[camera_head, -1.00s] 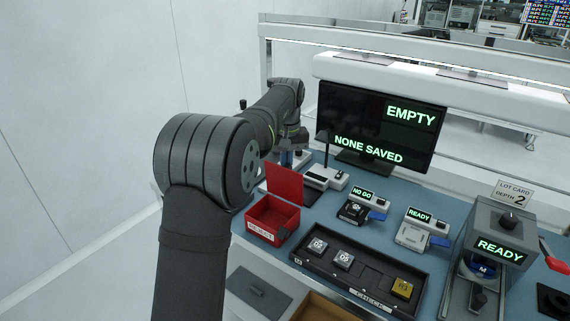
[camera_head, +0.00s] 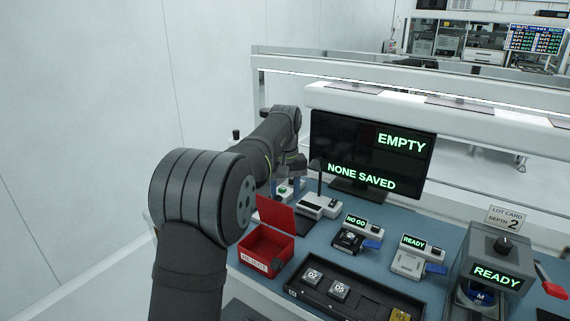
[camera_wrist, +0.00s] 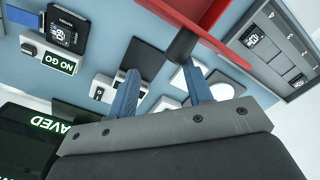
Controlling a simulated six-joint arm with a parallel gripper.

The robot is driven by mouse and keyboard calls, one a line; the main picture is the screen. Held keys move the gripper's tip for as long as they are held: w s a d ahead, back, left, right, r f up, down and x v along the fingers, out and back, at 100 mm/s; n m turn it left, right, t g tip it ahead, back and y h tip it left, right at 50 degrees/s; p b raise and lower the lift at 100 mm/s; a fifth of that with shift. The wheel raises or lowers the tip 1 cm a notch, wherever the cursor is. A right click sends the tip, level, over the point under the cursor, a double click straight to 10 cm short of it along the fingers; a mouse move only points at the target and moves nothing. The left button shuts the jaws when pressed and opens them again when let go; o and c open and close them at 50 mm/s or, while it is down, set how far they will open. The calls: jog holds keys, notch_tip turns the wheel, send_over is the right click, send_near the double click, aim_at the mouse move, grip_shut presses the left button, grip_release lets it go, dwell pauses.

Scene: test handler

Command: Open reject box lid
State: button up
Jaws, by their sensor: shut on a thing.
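The red reject box (camera_head: 257,264) stands at the left of the bench in the head view. Its red lid (camera_head: 276,212) stands up at the back edge, so the box is open toward the head camera. In the wrist view the red lid (camera_wrist: 215,40) crosses the top, with a dark round knob (camera_wrist: 183,45) on it. In the head view the gripper is behind the lid and hard to make out.
A dark tray (camera_head: 368,303) with chips lies right of the box. A NO GO unit (camera_head: 350,240), a READY unit (camera_head: 408,262) and a small white device (camera_head: 320,207) stand nearby. A monitor (camera_head: 365,150) stands behind. A grey tester (camera_head: 500,250) is at the right.

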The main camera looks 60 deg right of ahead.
notch_tip(320, 180, up, 16)
dwell(0.4)
